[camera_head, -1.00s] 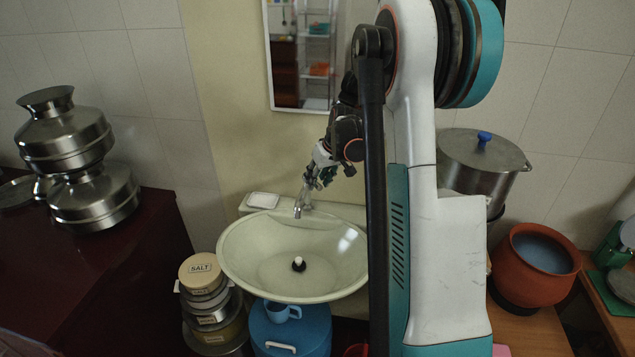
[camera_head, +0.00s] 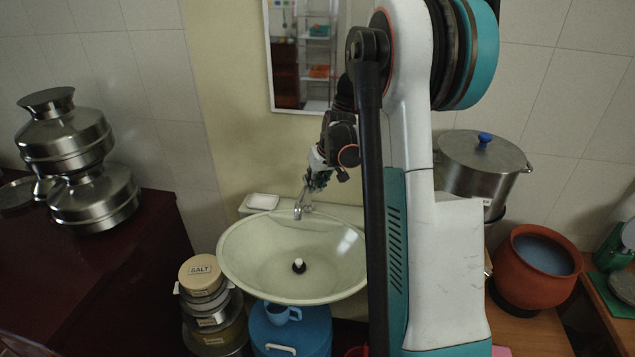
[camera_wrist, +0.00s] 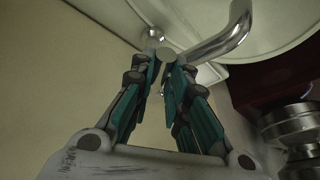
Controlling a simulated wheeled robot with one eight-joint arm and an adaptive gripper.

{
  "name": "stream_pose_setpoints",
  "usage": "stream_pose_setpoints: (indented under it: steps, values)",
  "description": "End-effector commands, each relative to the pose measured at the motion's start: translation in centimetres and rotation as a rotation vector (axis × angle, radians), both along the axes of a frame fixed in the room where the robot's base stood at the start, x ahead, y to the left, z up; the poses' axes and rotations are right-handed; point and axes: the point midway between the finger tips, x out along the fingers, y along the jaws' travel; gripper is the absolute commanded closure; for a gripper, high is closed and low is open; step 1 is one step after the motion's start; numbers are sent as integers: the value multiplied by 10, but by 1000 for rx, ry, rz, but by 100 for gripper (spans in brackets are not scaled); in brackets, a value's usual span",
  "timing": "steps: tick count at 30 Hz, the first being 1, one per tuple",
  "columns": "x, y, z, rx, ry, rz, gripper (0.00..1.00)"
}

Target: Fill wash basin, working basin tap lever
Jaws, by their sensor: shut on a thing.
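The pale wash basin (camera_head: 235,240) stands against the wall, with a small black and white stopper (camera_head: 298,265) at the bottom of its bowl. No stream of water shows below the spout. The chrome basin tap (camera_head: 298,211) stands at the back rim; its curved spout also shows in the wrist view (camera_wrist: 222,42). My gripper (camera_head: 307,190) is at the top of the tap. In the wrist view, my fingertips (camera_wrist: 165,60) close around the small tap lever (camera_wrist: 166,53), which they partly hide.
A soap dish (camera_head: 262,201) sits on the basin's back left corner. A mirror (camera_head: 300,55) hangs above. Steel pots (camera_head: 70,150) stand on the dark counter at left, with stacked tins (camera_head: 202,275) nearby. A lidded pot (camera_head: 478,165) and a clay pot (camera_head: 535,285) are at right.

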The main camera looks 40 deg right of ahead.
Motion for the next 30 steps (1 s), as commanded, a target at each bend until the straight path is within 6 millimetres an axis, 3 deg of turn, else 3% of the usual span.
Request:
stream_pose_setpoints:
  steps: [7, 18, 19, 21, 30]
  values:
    - [3, 10, 0, 0, -1, -140, 100]
    - [3, 10, 0, 0, -2, -162, 100]
    - [3, 10, 0, 0, -2, -162, 80]
    - [3, 10, 0, 0, -2, -162, 65]
    - [3, 10, 0, 0, -2, -161, 65]
